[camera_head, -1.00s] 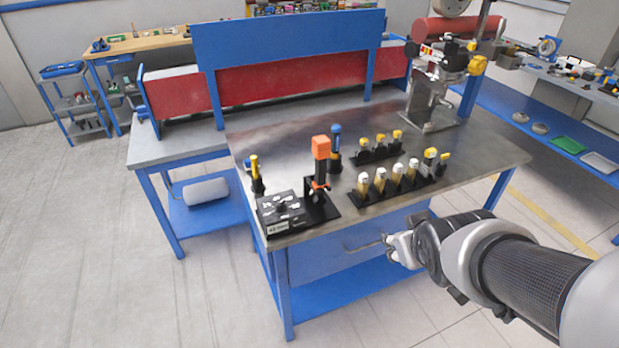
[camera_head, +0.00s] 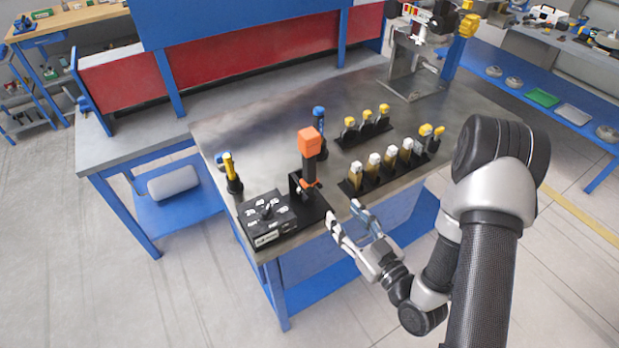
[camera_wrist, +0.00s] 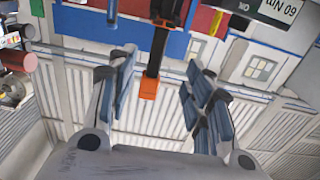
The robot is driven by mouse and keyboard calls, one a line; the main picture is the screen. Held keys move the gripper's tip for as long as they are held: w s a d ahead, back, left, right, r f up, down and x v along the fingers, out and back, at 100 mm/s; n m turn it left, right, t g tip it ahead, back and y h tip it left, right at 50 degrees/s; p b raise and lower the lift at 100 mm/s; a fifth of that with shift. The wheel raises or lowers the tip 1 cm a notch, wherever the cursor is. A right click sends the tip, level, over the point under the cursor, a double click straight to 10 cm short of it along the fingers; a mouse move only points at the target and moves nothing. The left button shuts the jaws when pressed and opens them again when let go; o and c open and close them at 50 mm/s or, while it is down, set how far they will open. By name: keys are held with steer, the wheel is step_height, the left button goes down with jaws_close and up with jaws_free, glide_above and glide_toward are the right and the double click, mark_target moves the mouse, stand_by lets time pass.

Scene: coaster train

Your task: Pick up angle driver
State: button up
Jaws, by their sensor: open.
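The angle driver (camera_head: 309,150) stands upright in a black holder near the front edge of the steel table. It has an orange block on top and a black body with an orange band. In the wrist view, which looks upside down, the driver (camera_wrist: 157,58) shows between the fingers, beyond them. My gripper (camera_head: 344,212) is open and empty, just right of and nearer than the driver, by the table's front edge. Its spread fingers also show in the wrist view (camera_wrist: 160,82). They appear apart from the driver.
A black labelled box (camera_head: 268,218) sits left of the holder. A yellow tool (camera_head: 230,172) and a blue-topped tool (camera_head: 319,125) stand nearby. Racks of yellow- and white-topped tools (camera_head: 390,160) stand to the right. A press (camera_head: 413,60) stands at the back right.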

mark_target(313, 177)
steer(key=x, duration=1.7)
steer(key=shift+a+b, duration=0.15)
steer(key=shift+b, duration=0.25)
steer(key=shift+c, duration=0.2)
jaws_close()
steer(key=shift+w+r, duration=0.1)
steer(key=shift+r, duration=0.1)
